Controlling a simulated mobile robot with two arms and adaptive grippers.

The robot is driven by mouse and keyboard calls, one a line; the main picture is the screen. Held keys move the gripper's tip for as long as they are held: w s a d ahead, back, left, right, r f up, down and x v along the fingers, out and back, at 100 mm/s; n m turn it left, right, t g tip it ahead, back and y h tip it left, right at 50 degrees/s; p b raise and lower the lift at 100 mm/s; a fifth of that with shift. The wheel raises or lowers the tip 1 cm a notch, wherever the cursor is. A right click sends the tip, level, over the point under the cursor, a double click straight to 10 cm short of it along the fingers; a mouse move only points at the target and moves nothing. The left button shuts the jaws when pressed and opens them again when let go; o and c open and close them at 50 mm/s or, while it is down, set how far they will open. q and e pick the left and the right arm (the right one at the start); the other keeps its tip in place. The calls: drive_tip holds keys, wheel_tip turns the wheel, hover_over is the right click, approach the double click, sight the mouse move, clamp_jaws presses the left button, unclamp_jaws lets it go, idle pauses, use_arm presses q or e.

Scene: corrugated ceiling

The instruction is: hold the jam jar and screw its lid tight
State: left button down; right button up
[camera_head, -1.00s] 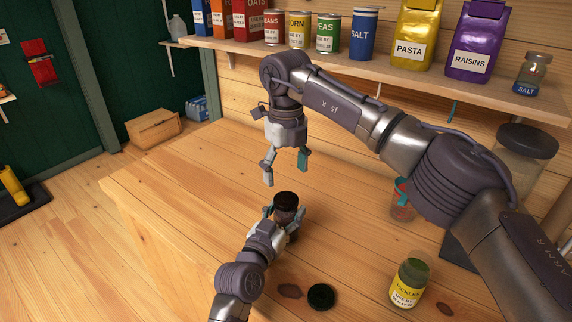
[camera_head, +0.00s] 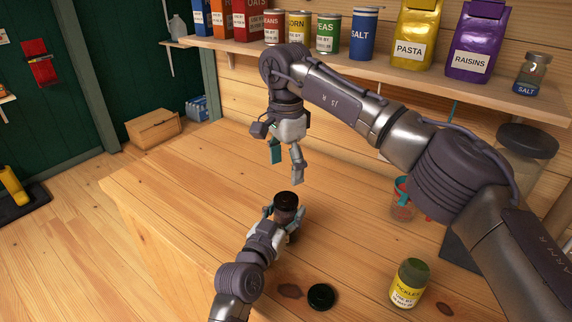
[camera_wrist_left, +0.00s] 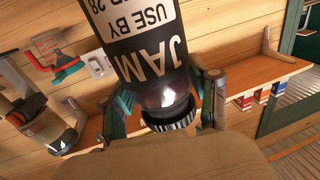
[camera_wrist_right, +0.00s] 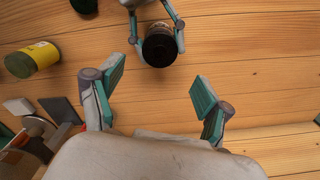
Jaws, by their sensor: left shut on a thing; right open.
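My left gripper (camera_head: 284,212) is shut around the jar, a finger on each side. My right gripper (camera_head: 287,165) is open and empty, pointing down above and slightly behind the lid, apart from it. In the right wrist view the lid (camera_wrist_right: 160,47) lies beyond its open fingers.
A yellow-labelled pickles jar (camera_head: 409,284) stands at the front right, with a loose black lid (camera_head: 322,297) to its left. A red-and-teal container (camera_head: 402,202) and a large dark-lidded jar (camera_head: 527,150) are at the right. A shelf (camera_head: 400,75) with groceries runs behind. The table's left side is clear.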

sight(286, 198)
drive_tip(key=shift+f, duration=0.1)
drive_tip(key=shift+f, duration=3.95)
drive_tip(key=shift+c, duration=0.3)
drive_tip(key=c, duration=1.1)
drive_tip(key=m, duration=0.6)
drive_tip(key=shift+c, duration=0.2)
drive_tip(key=m, duration=1)
drive_tip(key=shift+m, duration=0.3)
drive_tip(key=m, duration=0.5)
drive_tip(key=shift+m, duration=0.3)
drive_tip(key=o, duration=1.3)
